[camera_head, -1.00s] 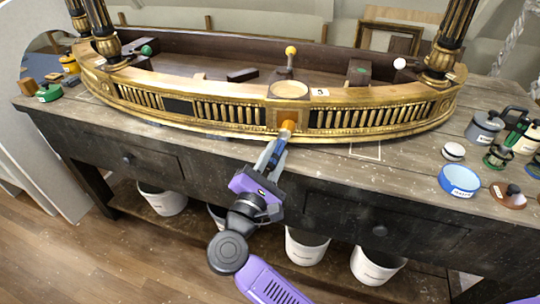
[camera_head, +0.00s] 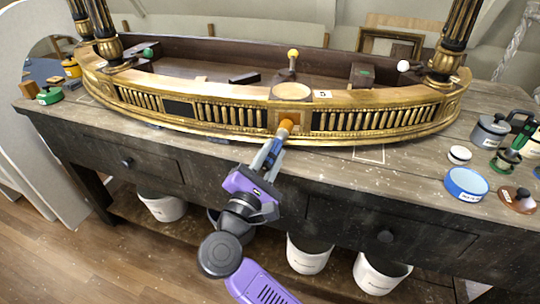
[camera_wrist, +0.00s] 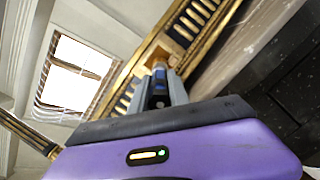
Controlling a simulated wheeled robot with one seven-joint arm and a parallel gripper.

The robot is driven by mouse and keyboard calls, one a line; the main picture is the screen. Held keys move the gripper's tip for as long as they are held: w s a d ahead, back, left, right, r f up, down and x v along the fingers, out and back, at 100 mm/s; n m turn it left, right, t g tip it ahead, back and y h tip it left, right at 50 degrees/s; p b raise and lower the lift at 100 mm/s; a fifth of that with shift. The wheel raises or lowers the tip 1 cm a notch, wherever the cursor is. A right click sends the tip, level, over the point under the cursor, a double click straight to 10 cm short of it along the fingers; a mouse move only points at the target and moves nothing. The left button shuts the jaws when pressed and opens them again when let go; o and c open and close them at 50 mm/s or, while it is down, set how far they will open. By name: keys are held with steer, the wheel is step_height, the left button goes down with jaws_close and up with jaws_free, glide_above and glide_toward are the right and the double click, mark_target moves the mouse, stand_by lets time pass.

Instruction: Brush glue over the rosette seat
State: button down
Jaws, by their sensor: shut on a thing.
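My gripper (camera_head: 271,154) is shut on a brush with a blue handle (camera_head: 275,149) and an orange-tan head (camera_head: 286,125). The brush points up and away at the front of the gilt console (camera_head: 400,118). Its head overlaps a plain square panel (camera_head: 278,116) in the middle of the carved front, which looks like the rosette seat. The head hides part of this panel; I cannot tell whether they touch or whether glue is on it. In the wrist view, the blue handle (camera_wrist: 159,78) sits between my fingers, with the gilt front (camera_wrist: 192,25) beyond.
A pale round disc (camera_head: 291,91) sits on the console top above the panel. A blue-rimmed dish (camera_head: 466,184), a grey pot (camera_head: 489,130) and small jars stand at the right. White buckets (camera_head: 309,252) are below the bench (camera_head: 345,165). The bench front near the brush is clear.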

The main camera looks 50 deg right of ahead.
steer(key=shift+s+d, duration=0.35)
steer(key=shift+s, duration=0.1)
steer(key=shift+f+b, duration=0.1)
steer(key=shift+b, duration=0.3)
steer(key=shift+w+a+b, duration=0.5)
steer(key=shift+w+b, duration=0.15)
steer(key=shift+b, duration=0.05)
steer(key=shift+r, duration=0.5)
steer(key=shift+s+d, duration=0.65)
steer(key=shift+s, duration=0.05)
steer(key=shift+b, duration=0.55)
steer(key=shift+a, duration=0.1)
